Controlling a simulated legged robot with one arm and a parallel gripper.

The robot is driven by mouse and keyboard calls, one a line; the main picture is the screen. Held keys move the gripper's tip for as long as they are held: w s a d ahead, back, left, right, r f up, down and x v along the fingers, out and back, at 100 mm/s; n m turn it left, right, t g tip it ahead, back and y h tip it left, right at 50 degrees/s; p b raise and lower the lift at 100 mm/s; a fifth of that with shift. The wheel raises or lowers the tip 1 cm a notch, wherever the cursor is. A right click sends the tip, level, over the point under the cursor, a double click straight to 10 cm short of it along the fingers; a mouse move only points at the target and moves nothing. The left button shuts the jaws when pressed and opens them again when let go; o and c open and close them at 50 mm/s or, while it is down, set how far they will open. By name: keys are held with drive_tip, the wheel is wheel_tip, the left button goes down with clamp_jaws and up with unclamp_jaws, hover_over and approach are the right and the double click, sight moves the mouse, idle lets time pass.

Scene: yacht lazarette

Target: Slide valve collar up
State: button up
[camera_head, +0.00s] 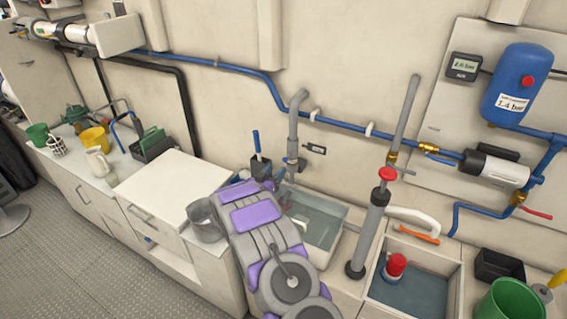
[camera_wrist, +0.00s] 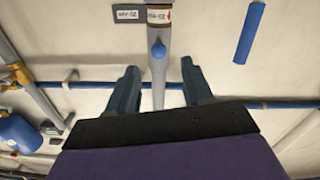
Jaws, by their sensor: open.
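A grey vertical pipe (camera_head: 297,108) comes down the wall behind the basin, with a wider grey collar-like fitting (camera_head: 292,147) low on it. My gripper (camera_wrist: 159,68) is open, one finger on each side of the pipe, with visible gaps. I cannot tell how far the pipe is beyond the fingertips. In the head view my purple and grey arm hides the gripper's fingers and part of the basin.
A blue pipe (camera_head: 340,124) runs along the wall across the grey pipe. A water basin (camera_head: 325,222) lies below. A grey hand pump (camera_head: 371,228) with a red top stands to the right.

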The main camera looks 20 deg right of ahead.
sight(284, 161)
drive_tip(key=x, duration=0.7)
drive_tip(key=shift+s+d+b, duration=0.1)
drive_tip(key=shift+b, duration=0.3)
drive_tip(key=shift+w+d, duration=0.25)
drive_tip(key=shift+w, duration=0.05)
drive_tip(key=shift+c, duration=0.4)
clamp_jaws()
